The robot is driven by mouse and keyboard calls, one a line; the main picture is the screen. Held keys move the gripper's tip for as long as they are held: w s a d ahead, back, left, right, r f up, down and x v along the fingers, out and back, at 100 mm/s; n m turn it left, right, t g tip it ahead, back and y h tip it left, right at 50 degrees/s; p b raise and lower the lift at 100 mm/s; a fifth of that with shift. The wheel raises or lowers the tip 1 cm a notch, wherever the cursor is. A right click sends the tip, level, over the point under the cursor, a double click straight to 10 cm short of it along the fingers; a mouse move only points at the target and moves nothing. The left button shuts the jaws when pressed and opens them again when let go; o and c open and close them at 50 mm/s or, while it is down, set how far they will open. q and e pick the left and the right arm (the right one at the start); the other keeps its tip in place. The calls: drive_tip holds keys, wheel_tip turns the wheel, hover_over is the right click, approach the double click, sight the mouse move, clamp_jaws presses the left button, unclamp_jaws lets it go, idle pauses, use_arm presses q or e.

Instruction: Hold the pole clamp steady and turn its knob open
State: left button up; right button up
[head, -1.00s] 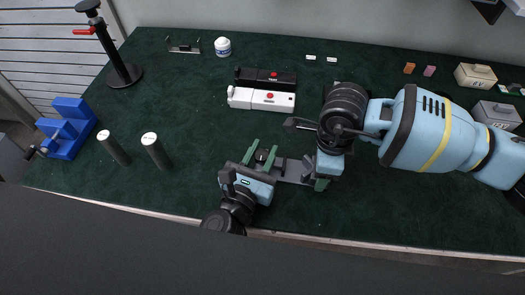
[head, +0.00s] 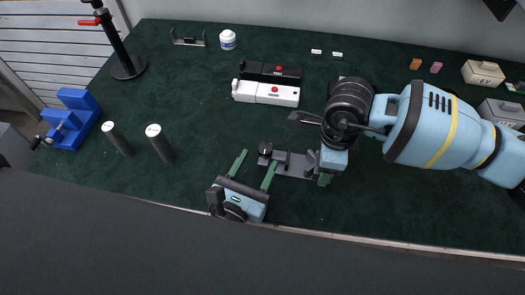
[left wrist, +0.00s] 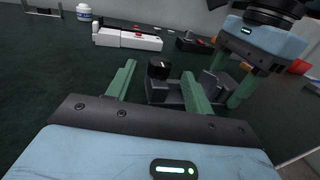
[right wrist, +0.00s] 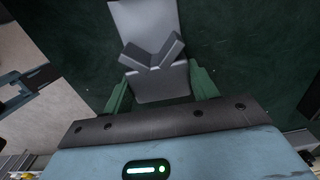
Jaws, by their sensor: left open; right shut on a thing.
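The pole clamp (head: 292,165) is a dark grey plate lying near the table's front edge, with a round black knob (head: 265,149) at its left end. In the right wrist view its V-shaped grey jaw (right wrist: 152,55) shows between the fingers. My right gripper (head: 322,170) is shut on the clamp's right end. My left gripper (head: 256,165) is open, its green fingers pointing towards the knob. In the left wrist view the knob (left wrist: 159,67) appears in the gap between the fingertips, beyond them; the fingers do not seem to touch it.
A white box (head: 266,93) and a black box (head: 270,71), each with a red button, lie behind the clamp. Two dark cylinders, one (head: 159,142) nearer the clamp, and a blue stand (head: 75,120) are at left. The green mat (head: 200,90) is mostly clear.

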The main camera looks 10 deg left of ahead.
use_arm(q)
drive_tip(key=shift+v, duration=1)
use_arm(e)
drive_tip(key=o, duration=1.1)
drive_tip(key=shift+r, duration=0.1)
wheel_tip(320, 180, up, 12)
drive_tip(key=shift+f, duration=0.1)
